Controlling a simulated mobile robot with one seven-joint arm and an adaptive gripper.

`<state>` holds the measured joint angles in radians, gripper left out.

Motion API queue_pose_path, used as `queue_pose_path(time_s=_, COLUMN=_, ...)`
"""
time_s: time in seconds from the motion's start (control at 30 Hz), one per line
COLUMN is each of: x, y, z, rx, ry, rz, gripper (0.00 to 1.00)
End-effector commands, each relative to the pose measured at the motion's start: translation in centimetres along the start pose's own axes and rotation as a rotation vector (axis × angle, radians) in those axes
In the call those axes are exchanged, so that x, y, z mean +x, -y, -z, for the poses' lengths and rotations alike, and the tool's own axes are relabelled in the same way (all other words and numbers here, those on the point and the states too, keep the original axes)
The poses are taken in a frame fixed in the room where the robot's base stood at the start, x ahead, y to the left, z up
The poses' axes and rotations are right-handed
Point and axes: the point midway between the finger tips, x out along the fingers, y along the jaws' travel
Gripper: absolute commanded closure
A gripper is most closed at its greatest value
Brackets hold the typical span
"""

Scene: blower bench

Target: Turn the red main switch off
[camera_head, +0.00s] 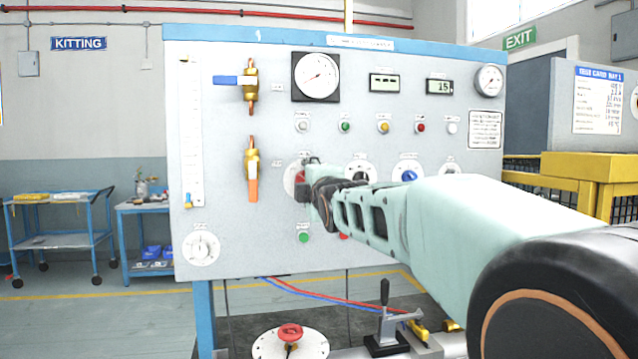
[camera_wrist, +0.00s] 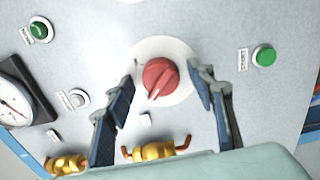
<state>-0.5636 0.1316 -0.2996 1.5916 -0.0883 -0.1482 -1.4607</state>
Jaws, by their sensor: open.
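The red main switch (camera_wrist: 161,77) is a round red knob with a raised grip and a pale pointer line, on a white round plate (camera_wrist: 180,48). In the wrist view it sits between the two fingers of my gripper (camera_wrist: 165,85), with a gap on both sides. My gripper is open and points at the panel. In the head view the red switch (camera_head: 300,180) shows only in part, behind my gripper (camera_head: 308,183). From these views I cannot tell whether the fingers touch the panel.
The panel (camera_head: 230,120) carries gauges, lamps and other knobs close by, including a blue knob (camera_head: 409,175) right of the switch. A brass valve with an orange handle (camera_head: 252,180) is to its left. A green button (camera_head: 304,238) lies below.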

Motion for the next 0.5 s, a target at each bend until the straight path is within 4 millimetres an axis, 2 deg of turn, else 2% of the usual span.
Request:
queue_pose_path(time_s=0.17, x=-0.6, y=-0.1, z=0.2, rx=0.001, ry=-0.002, rz=-0.001, gripper=0.49)
queue_pose_path(time_s=0.5, x=-5.3, y=-0.1, z=0.1, rx=0.005, ry=-0.002, rz=-0.002, gripper=0.49)
